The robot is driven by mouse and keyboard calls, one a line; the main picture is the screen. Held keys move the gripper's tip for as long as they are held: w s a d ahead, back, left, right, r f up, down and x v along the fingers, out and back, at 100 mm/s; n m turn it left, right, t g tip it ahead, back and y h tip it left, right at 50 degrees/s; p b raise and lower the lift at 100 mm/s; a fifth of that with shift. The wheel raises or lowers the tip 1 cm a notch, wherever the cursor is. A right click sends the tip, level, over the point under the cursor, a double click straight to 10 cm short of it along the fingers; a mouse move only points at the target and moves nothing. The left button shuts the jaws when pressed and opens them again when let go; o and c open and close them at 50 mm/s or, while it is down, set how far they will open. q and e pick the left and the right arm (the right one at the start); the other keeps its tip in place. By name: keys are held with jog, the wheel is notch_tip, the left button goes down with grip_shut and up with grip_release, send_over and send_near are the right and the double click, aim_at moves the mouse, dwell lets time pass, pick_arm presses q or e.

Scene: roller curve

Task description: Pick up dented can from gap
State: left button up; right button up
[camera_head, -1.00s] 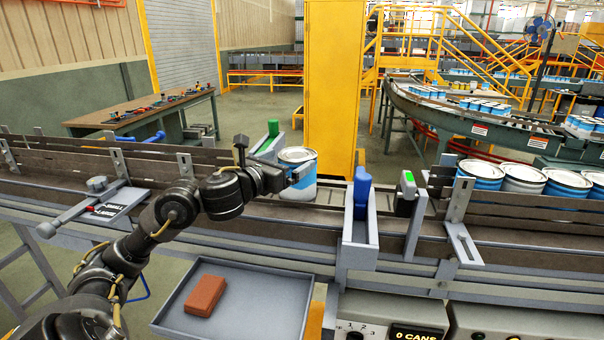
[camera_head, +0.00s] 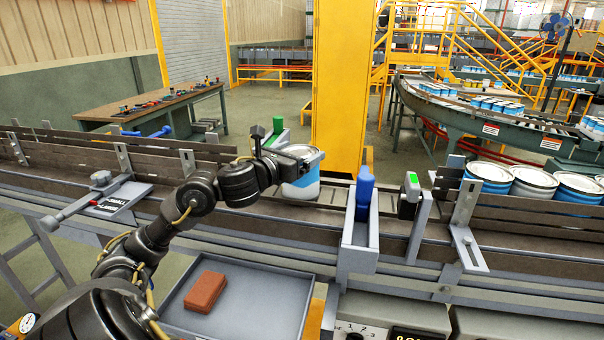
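A white and blue can (camera_head: 302,188) stands upright in the gap of the conveyor (camera_head: 330,219). My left gripper (camera_head: 302,158) is at the can's upper left side, over its rim, and hides part of the lid. I cannot tell whether its fingers are closed on the can, and no dent is clear at this size. My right gripper is not in view.
A blue-topped stop (camera_head: 363,195) and a sensor with a green light (camera_head: 411,190) stand right of the gap. Several cans (camera_head: 532,183) queue farther right. A grey tray (camera_head: 262,306) with a red-brown block (camera_head: 205,292) sits in front. A yellow post (camera_head: 340,90) rises behind.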

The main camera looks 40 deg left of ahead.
pick_arm(q)
jog(key=shift+w, duration=0.1)
jog(key=shift+c, duration=1.1)
jog(key=shift+w+f, duration=0.15)
jog(key=shift+w, duration=0.05)
jog(key=shift+c, duration=2.5)
jog(key=shift+r, duration=0.4)
notch_tip(320, 180, up, 3)
jog(key=shift+s+a+r, duration=0.1)
jog(key=shift+s, duration=0.05)
jog(key=s+r, duration=0.2)
jog(key=r, duration=0.1)
jog(key=shift+s+a, duration=0.2)
jog(key=shift+a, duration=0.15)
jog(key=s+a+r+b, duration=0.1)
jog(key=s+r+b, duration=0.1)
jog(key=s, duration=0.1)
jog(key=s+a+r+b, duration=0.1)
jog(key=s+r+b, duration=0.1)
jog(key=s, duration=0.2)
jog(key=s+a+r+b, duration=0.1)
jog(key=s+r+b, duration=0.1)
jog(key=s, duration=0.1)
jog(key=shift+s+r, duration=0.1)
jog(key=shift+s, duration=0.25)
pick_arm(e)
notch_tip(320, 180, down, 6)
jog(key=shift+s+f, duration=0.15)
